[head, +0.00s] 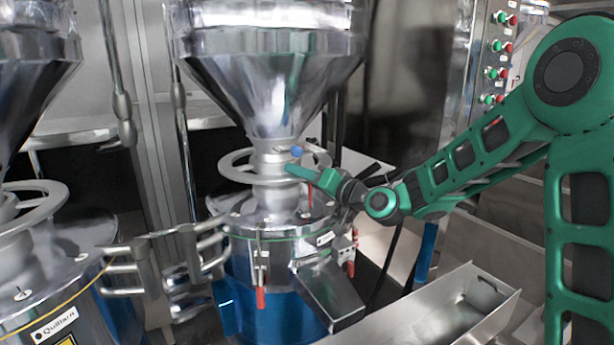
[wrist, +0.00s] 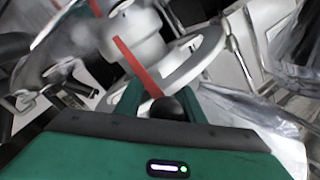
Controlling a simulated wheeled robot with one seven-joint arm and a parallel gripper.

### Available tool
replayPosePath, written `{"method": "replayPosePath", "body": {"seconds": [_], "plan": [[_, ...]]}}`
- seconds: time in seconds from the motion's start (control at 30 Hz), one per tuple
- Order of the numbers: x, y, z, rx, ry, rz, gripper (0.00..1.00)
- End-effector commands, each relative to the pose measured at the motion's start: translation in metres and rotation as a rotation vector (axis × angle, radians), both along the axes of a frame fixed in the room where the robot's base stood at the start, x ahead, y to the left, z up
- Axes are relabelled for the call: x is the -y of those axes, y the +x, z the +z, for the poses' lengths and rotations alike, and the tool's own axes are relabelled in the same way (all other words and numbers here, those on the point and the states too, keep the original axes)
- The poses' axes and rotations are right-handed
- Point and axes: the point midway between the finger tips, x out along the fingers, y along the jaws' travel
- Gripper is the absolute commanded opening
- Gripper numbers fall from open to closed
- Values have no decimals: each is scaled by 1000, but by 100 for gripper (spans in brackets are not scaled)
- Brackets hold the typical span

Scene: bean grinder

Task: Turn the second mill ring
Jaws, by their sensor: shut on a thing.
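The second mill's ring (head: 236,165) is a pale metal handwheel around the neck under the large steel hopper (head: 270,85). It also shows in the wrist view as a pale curved rim (wrist: 205,55). My green gripper (head: 303,173) reaches in from the right to the ring's right side, level with it. In the wrist view, a dark round knob (wrist: 170,107) sits between my gripper's fingers (wrist: 160,98), which are shut on it. Whether the knob is joined to the ring is hidden. A blue ball (head: 296,151) is just above my gripper.
A red bar (wrist: 137,67) crosses in front of the ring in the wrist view. Another mill with its own ring (head: 40,195) stands at the left. A metal tray (head: 455,310) lies below my arm. A button panel (head: 500,50) stands behind it.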

Motion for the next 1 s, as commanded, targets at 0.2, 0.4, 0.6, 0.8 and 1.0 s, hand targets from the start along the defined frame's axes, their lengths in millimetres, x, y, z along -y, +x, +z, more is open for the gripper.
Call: {"method": "replayPosePath", "body": {"seconds": [0.2,0.4,0.6,0.8,1.0], "plan": [[-14,-7,0,0,-5,21,0],[-13,-7,0,-1,-5,20,0],[-12,-7,0,-1,-5,20,40],[-8,-5,0,-2,-3,12,43],[-3,-7,0,-1,-1,7,43]]}}
